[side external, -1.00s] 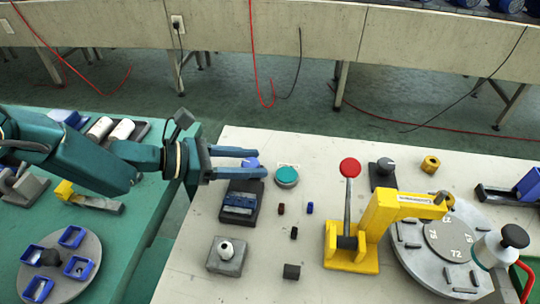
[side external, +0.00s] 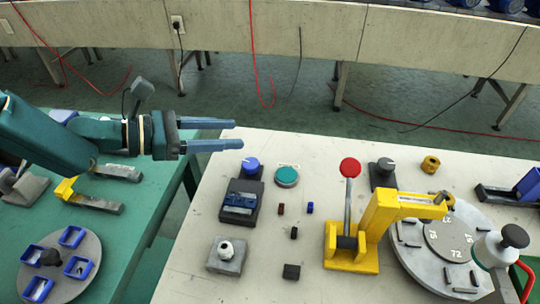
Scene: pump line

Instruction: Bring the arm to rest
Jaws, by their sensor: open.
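My gripper (side external: 236,134) is in the side external view, above the far left corner of the pale table. Its two long blue-grey fingers point right and stand apart with nothing between them. It is clear of the blue knob (side external: 250,164) and the dark switch block (side external: 241,201) below and to its right. My arm reaches in from the left over the green table.
A teal button (side external: 287,176), a yellow press with red-knobbed lever (side external: 350,168) and a grey dial plate (side external: 410,265) occupy the pale table (side external: 320,150). Small dark blocks lie mid-table. A round plate (side external: 85,245) with blue trays is on the green table (side external: 130,230).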

